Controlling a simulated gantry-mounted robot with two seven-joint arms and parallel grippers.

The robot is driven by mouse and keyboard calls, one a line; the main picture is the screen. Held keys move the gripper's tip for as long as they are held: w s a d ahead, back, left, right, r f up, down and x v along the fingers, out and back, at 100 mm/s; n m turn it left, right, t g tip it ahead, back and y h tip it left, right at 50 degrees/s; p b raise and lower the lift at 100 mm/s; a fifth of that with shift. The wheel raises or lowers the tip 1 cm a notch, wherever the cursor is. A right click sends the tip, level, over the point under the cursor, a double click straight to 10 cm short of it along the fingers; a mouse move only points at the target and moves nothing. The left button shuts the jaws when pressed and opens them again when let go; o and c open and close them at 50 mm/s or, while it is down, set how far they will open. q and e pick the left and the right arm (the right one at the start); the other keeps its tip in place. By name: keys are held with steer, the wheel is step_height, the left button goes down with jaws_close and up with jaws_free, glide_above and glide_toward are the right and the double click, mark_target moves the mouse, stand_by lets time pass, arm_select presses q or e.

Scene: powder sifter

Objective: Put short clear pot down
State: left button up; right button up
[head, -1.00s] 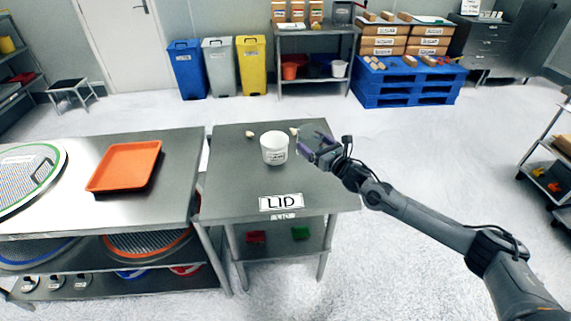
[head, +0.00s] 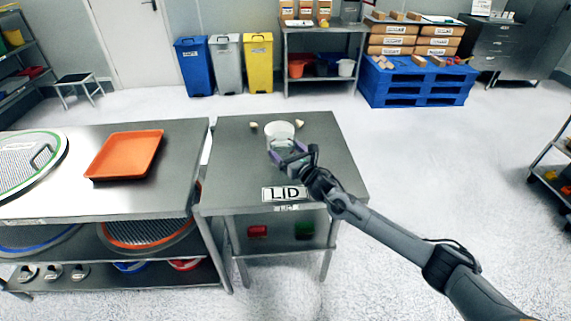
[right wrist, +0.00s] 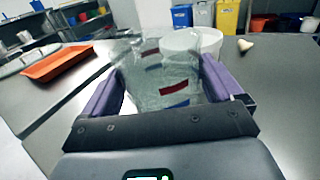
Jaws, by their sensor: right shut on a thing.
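My right gripper (head: 284,152) is over the small steel table, in front of the white tub. In the right wrist view its purple fingers (right wrist: 165,90) are shut on a clear see-through pot (right wrist: 160,85) with red and blue marks. In the head view the clear pot is small and mostly hidden by the gripper. I cannot tell whether its base touches the tabletop. The white tub (head: 280,130) stands just behind it, and its rim shows in the right wrist view (right wrist: 205,38). My left gripper is not in view.
A LID label (head: 284,194) is at the steel table's (head: 335,170) front. Two small pale pieces (head: 254,125) (head: 300,124) lie near the tub. An orange tray (head: 124,155) and a round sieve (head: 28,160) are on the left table. The steel table's right side is clear.

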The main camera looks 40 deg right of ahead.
steer(key=shift+w+a+f, duration=0.1)
steer(key=shift+a+f, duration=0.1)
steer(key=shift+f+b, duration=0.75)
steer(key=shift+f, duration=1.2)
steer(key=shift+f, duration=0.1)
steer(key=o, duration=0.8)
